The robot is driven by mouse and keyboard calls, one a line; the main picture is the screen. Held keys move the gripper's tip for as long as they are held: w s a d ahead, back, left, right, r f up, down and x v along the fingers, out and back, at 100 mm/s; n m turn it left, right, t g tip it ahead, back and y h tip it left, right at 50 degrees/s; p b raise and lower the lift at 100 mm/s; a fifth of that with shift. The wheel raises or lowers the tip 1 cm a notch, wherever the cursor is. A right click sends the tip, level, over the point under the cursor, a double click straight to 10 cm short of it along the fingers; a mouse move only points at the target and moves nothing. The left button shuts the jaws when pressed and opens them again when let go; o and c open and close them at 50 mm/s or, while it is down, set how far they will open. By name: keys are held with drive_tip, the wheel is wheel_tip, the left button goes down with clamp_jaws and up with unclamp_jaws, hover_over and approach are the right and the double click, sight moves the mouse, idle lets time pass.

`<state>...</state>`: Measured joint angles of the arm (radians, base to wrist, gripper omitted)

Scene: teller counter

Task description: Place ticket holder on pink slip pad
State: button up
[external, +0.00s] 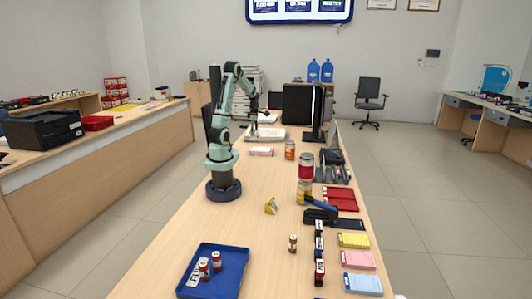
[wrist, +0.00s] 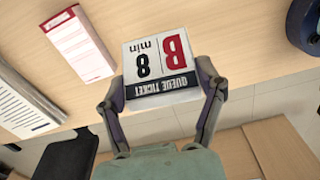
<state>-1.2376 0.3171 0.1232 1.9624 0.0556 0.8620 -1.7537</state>
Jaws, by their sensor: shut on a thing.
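My gripper (wrist: 166,88) is shut on the ticket holder (wrist: 155,62), a white block marked "B 8 min" and "QUEUE TICKET", with one finger on each side of it. In the external view my gripper (external: 254,121) is raised over the far part of the counter, and the ticket holder is too small there to make out clearly. The pink slip pad (external: 357,260) lies flat at the near right of the counter, between a yellow pad (external: 353,240) and a blue pad (external: 362,284). It is far from my gripper, and nothing shows on top of it.
A red-headed paper pad (wrist: 80,45) lies on the counter beside the held block in the wrist view. A blue tray (external: 228,280) holds small bottles at the near left. Jars (external: 306,165), a red tray (external: 341,199) and a black stapler-like item (external: 320,215) stand along the right side.

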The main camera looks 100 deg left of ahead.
drive_tip(key=s+a, duration=0.1)
drive_tip(key=s, duration=0.1)
hover_over(260, 151)
drive_tip(key=shift+n, duration=0.4)
wheel_tip(260, 151, down, 10)
drive_tip(key=shift+s, duration=0.1)
drive_tip(key=shift+a+f, duration=0.2)
drive_tip(key=shift+f, duration=1.5)
drive_tip(key=shift+f, duration=0.1)
drive_tip(key=o, duration=1.2)
drive_tip(key=shift+c, duration=0.2)
